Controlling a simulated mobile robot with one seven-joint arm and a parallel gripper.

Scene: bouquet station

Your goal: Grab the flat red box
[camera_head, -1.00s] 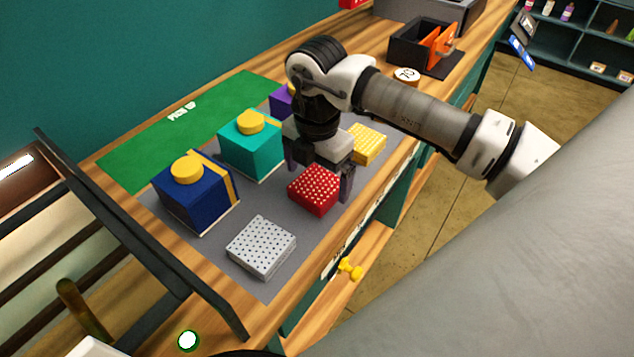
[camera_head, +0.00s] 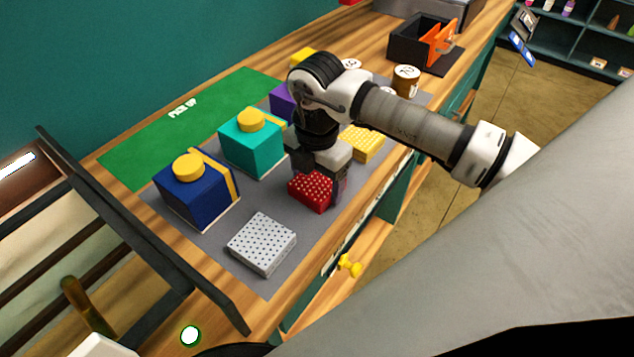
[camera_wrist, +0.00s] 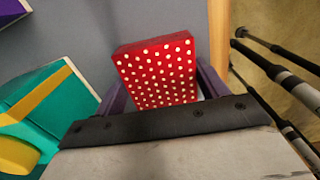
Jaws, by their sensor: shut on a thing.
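The flat red box (camera_head: 312,192) with white dots sits on the grey mat (camera_head: 206,243), near the counter's front edge. My gripper (camera_head: 318,188) is over it from above, with its fingers down at the box's sides. In the wrist view the red box (camera_wrist: 158,72) lies between the two purple-grey fingers of my gripper (camera_wrist: 162,90), which are shut on it. The far finger is mostly hidden in the head view. The box seems to rest on the mat; I cannot see any gap under it.
A white dotted flat box (camera_head: 262,244) and a yellow flat box (camera_head: 363,143) lie on either side. Behind stand a blue box (camera_head: 197,200), a teal box (camera_head: 252,150) and a purple box (camera_head: 283,100). A green pick-up mat (camera_head: 180,130) runs along the wall.

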